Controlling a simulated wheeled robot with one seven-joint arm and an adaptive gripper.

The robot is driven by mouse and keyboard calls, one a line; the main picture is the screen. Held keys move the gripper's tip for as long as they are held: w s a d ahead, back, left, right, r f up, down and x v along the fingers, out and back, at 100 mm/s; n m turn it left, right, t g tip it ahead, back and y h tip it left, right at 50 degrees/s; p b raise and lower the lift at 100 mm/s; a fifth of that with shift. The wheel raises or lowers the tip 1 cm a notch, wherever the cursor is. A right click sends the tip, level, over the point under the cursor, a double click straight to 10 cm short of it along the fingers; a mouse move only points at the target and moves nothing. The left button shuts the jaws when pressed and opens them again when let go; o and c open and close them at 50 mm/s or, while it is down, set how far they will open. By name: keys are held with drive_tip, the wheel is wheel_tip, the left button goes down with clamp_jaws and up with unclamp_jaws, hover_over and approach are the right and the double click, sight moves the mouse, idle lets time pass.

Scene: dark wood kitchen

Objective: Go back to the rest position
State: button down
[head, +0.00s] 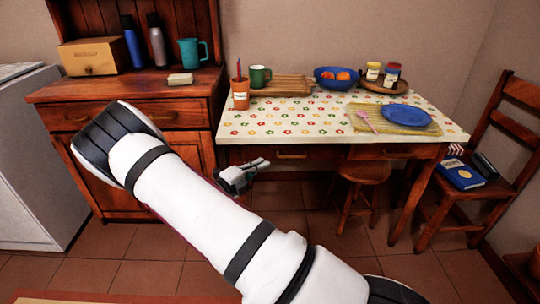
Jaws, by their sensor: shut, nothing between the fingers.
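My arm reaches up from the bottom right of the head view, and its large white link covers part of the left cabinet and the floor. My gripper (256,166) shows beyond the arm, in front of the table's drawer front and below the tabletop edge. Its fingers point to the right and hold nothing. The wrist behind the gripper is partly hidden by my arm link.
The table (285,122) holds a pencil cup (240,94), green mug (259,77), blue fruit bowl (331,84) and blue plate (404,115). A stool (364,173) stands under it. A chair (515,160) is at right, a wood cabinet (85,92) at left. Tiled floor (310,240) is open in front.

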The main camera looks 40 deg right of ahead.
drive_tip(key=shift+s+a+p, duration=0.15)
drive_tip(key=shift+s+a, duration=0.05)
drive_tip(key=shift+a, duration=0.85)
drive_tip(key=shift+s+a+p, duration=0.15)
drive_tip(key=shift+s+a, duration=0.05)
drive_tip(key=shift+a, duration=0.85)
drive_tip(key=s+a+r+m+g+y, duration=0.2)
drive_tip(key=s+r+m+g+y, duration=0.6)
drive_tip(key=s+r+m, duration=1.05)
drive_tip(key=s+a+r+m+t+y, duration=0.25)
drive_tip(key=s+a+m+y, duration=0.35)
drive_tip(key=s+m, duration=0.45)
drive_tip(key=s+a+r+m+t+y, duration=0.1)
drive_tip(key=s+a+m+t+y, duration=0.25)
drive_tip(key=s+a+m, duration=0.5)
wheel_tip(320, 180, up, 24)
drive_tip(key=s+d+t+p, duration=0.1)
drive_tip(key=s+t+p, duration=0.1)
drive_tip(key=p, duration=1.9)
drive_tip(key=shift+s+d+f+t, duration=0.15)
drive_tip(key=shift+s+f+t, duration=0.05)
drive_tip(key=shift+s+t, duration=0.25)
drive_tip(key=shift+m, duration=0.25)
